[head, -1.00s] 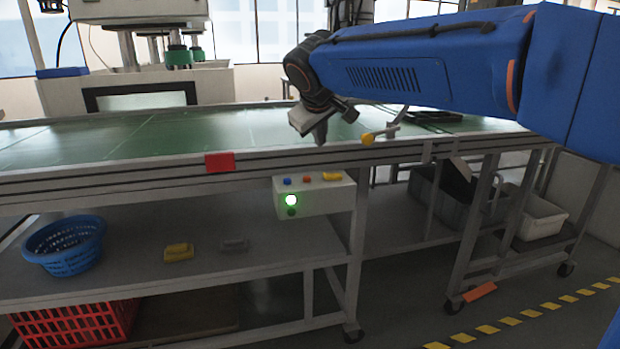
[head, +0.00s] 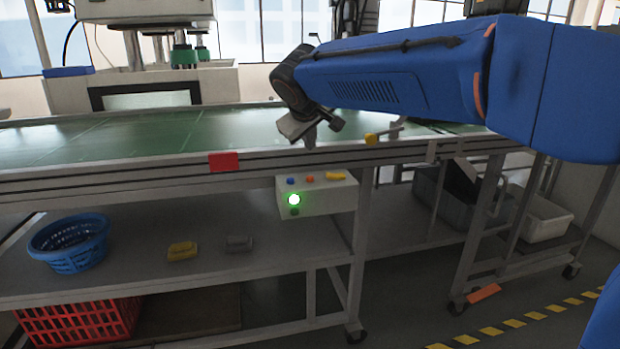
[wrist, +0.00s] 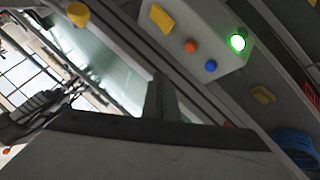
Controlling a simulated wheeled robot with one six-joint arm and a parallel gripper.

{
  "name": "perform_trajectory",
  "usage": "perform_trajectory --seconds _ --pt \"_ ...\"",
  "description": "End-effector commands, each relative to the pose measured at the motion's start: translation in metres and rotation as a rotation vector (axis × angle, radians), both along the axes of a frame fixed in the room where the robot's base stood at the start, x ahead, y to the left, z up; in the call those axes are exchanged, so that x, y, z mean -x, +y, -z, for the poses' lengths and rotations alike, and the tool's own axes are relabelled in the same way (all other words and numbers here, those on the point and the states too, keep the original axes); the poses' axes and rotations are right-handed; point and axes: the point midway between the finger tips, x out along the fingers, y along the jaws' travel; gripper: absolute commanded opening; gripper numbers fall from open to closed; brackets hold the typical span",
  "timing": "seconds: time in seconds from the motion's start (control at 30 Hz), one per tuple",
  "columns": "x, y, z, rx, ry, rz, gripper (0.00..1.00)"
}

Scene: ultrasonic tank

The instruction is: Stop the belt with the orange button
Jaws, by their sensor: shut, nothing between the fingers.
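The orange button (head: 310,179) is on the top of a pale control box (head: 325,199) fixed under the belt's front rail. It sits between a blue button (head: 290,181) and a yellow piece (head: 336,176). A green lamp (head: 294,200) glows on the box's front. The belt (head: 200,135) is a green surface above. My gripper (head: 310,140) is shut and empty, above and behind the box, near the belt's front edge. In the wrist view the orange button (wrist: 190,46) shows beyond the gripper fingers (wrist: 160,98), clearly apart from them.
A red tag (head: 223,162) hangs on the rail left of the box. A yellow-knobbed lever (head: 372,139) stands right of my gripper. Space before the box looks clear.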

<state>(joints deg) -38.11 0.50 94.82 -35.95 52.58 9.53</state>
Motion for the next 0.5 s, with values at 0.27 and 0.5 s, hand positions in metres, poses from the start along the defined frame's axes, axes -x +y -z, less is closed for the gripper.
perform_trajectory --seconds 0.27,0.5 --pt "0.000 0.000 0.034 0.001 0.001 -0.001 0.00" --pt "0.000 0.000 0.055 0.000 0.001 0.001 0.00"
